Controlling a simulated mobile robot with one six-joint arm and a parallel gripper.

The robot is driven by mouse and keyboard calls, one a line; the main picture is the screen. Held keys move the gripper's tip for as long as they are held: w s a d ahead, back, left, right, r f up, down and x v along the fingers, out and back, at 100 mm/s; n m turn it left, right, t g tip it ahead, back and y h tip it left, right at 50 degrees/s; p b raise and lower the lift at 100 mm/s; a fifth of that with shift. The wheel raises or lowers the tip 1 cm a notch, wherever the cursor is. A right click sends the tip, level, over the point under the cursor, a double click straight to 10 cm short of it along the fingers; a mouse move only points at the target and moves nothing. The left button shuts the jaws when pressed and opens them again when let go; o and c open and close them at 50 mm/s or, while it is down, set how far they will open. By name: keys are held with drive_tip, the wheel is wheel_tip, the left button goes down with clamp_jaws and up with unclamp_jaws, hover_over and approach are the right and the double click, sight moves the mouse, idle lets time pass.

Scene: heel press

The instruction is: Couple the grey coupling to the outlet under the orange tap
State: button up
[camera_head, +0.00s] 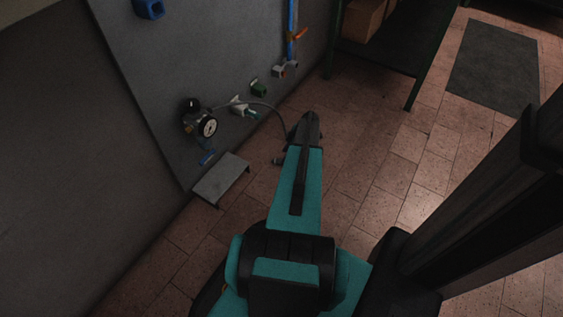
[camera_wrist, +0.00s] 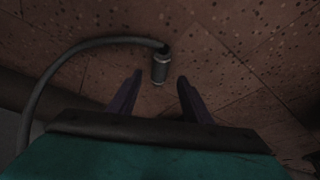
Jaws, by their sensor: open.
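The grey coupling (camera_wrist: 160,69) is at the end of a grey hose (camera_wrist: 75,47) in the wrist view. It appears between and slightly beyond the fingertips of my gripper (camera_wrist: 160,79), with a visible gap on both sides. My gripper is open and empty. In the head view my arm hides most of the gripper, and I cannot clearly make out the coupling there.
A pressure gauge (camera_head: 208,127) sits on the panel (camera_head: 160,70), with the hose running from it. White (camera_head: 238,104) and green (camera_head: 259,88) fittings sit nearby. A low grey step (camera_head: 220,180) stands below. A shelf with boxes (camera_head: 363,18) is right of the tap. Tiled floor lies open.

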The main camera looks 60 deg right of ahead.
sight(280, 160)
drive_tip(key=shift+w+b+x, duration=0.15)
drive_tip(key=shift+b+x, duration=0.5)
drive_tip(key=shift+x, duration=0.65)
drive_tip(key=shift+w+b+x, duration=0.15)
drive_tip(key=shift+b+x, duration=0.45)
drive_tip(key=shift+x, duration=0.75)
drive_tip(key=shift+a+r, duration=0.1)
drive_tip(key=shift+r, duration=0.1)
drive_tip(key=c, duration=1.1)
